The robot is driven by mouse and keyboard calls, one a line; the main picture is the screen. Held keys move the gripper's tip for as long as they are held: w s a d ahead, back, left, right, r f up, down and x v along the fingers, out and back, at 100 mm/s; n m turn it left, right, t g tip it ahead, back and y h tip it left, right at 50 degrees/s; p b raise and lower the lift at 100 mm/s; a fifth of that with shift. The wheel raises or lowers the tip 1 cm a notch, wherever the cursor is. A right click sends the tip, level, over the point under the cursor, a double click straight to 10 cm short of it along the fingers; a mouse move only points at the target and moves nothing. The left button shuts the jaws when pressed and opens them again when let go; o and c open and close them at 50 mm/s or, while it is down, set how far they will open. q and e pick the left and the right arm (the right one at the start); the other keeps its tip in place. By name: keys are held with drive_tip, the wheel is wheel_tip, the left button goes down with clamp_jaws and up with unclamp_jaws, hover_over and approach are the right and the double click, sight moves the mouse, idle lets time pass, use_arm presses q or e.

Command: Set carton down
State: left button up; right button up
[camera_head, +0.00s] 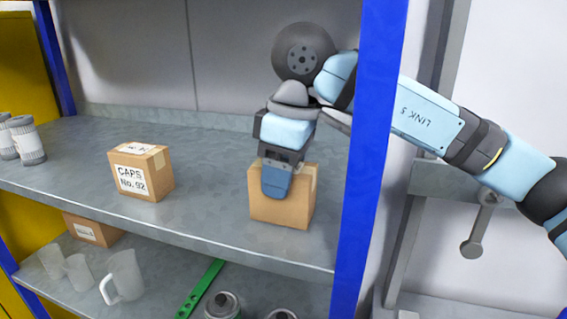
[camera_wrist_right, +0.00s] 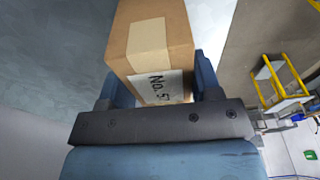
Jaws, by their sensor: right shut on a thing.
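A brown carton (camera_head: 295,207) is at the right end of the grey upper shelf (camera_head: 215,215), just left of the blue post. My right gripper (camera_head: 276,182) comes down from above and is shut on it. In the right wrist view the carton (camera_wrist_right: 150,40) shows a tape strip and a white label reading "No. 5" and a partly hidden digit. It sits between the two blue fingers of my gripper (camera_wrist_right: 158,92). The carton's base is at shelf level in the head view; I cannot tell whether it touches. My left gripper is not in view.
Grey cans (camera_head: 25,140) stand at the far left. A blue post (camera_head: 370,150) rises close to my right arm. Jugs (camera_head: 122,277) and tins are on the lower shelf.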

drive_tip(key=shift+s+a+f+b, duration=0.1)
drive_tip(key=shift+f+b, duration=0.05)
drive_tip(key=shift+b, duration=0.15)
drive_tip(key=o, duration=1)
drive_tip(key=shift+r+p, duration=0.25)
drive_tip(key=shift+p, duration=0.05)
drive_tip(key=r, duration=0.2)
drive_tip(key=r+b, duration=0.1)
drive_tip(key=r, duration=0.1)
drive_tip(key=d+r+b, duration=0.1)
drive_tip(key=r, duration=0.1)
drive_tip(key=shift+s+r, duration=0.15)
drive_tip(key=shift+r, duration=0.2)
drive_tip(key=shift+d+r, duration=0.1)
drive_tip(key=shift+r, duration=0.2)
